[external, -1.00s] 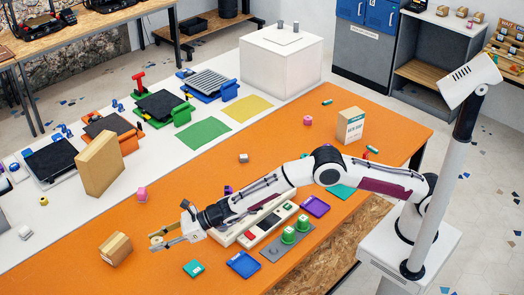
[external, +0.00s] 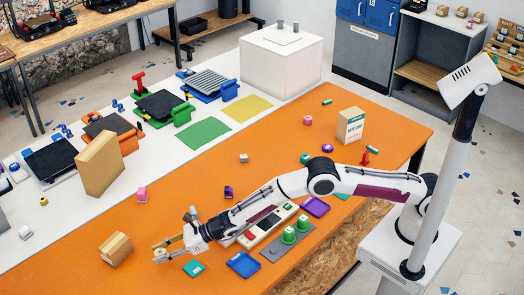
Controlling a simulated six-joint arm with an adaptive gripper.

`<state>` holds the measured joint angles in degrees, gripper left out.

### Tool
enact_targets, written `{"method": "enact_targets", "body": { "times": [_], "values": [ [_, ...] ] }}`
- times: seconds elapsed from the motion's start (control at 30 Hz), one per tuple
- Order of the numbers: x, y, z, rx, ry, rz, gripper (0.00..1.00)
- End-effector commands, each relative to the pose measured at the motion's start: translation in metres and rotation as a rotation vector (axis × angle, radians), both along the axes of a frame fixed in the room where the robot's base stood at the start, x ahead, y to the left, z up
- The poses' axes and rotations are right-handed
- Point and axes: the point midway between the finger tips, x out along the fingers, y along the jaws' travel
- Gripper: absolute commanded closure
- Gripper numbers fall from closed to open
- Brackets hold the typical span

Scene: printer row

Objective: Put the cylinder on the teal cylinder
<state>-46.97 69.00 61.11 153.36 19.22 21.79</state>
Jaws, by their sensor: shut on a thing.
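My gripper (external: 163,251) is at the left of the orange table, above its surface, between the cardboard box and the teal square. Its fingers are shut on a small yellowish piece (external: 158,251), which seems to be the cylinder; the fingers partly hide it, so its shape is unclear. A short, round teal piece (external: 305,158), apparently the teal cylinder, stands towards the far right of the table, well away from my gripper and beyond my arm. A small teal piece (external: 327,101) lies near the back edge.
A cardboard box (external: 115,249) is left of my gripper; a teal square (external: 193,268) and blue tray (external: 243,264) are right of it. Green buttons (external: 288,236) stand on a grey plate below my forearm.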

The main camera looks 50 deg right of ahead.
Motion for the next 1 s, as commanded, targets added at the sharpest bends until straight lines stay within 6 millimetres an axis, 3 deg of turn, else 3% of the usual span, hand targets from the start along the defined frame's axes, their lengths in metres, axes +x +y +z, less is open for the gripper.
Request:
{"method": "enact_targets", "body": {
  "times": [0.37,0.7,1.0],
  "values": [
    [0.0,0.0,-0.002,0.0,0.0,0.0,0.89],
    [0.0,0.0,-0.032,0.0,0.0,0.0,0.89],
    [0.0,0.0,-0.038,0.001,-0.001,0.0,0.89]
  ]
}}
